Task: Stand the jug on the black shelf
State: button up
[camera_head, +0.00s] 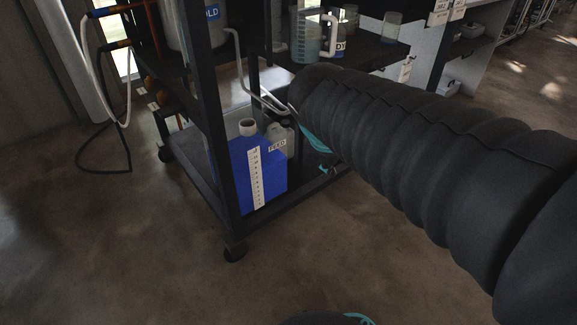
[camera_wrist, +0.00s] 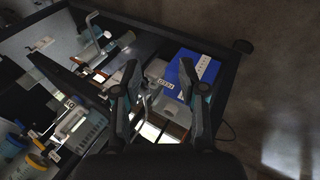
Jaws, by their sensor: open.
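A clear greyish jug (camera_head: 306,42) with a pale handle stands on the upper black shelf (camera_head: 378,54) of a dark-framed cart. A jug-like grey vessel with a handle (camera_wrist: 82,136) shows at lower left in the wrist view; I cannot tell for certain that it is the same one. My gripper (camera_wrist: 160,68) is open, with nothing between its fingers. It faces the cart from above, over its lower level. In the head view my dark sleeved arm hides most of the gripper; only teal parts show beside the cart.
A blue container (camera_head: 262,172) with a white scale and a grey FEED canister (camera_head: 280,139) stand on the cart's lower level. A container marked COLD (camera_head: 196,25) and a clear beaker (camera_head: 392,27) are higher up. Hoses hang at left. Floor in front is clear.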

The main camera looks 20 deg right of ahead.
jog(key=s+a+f+m+t+y, duration=0.1)
jog(key=s+a+f+m+y, duration=0.2)
jog(key=s+a, duration=0.4)
jog(key=shift+s+a+m+y, duration=0.4)
jog(key=shift+a+m+y, duration=0.35)
jog(key=shift+m, duration=0.45)
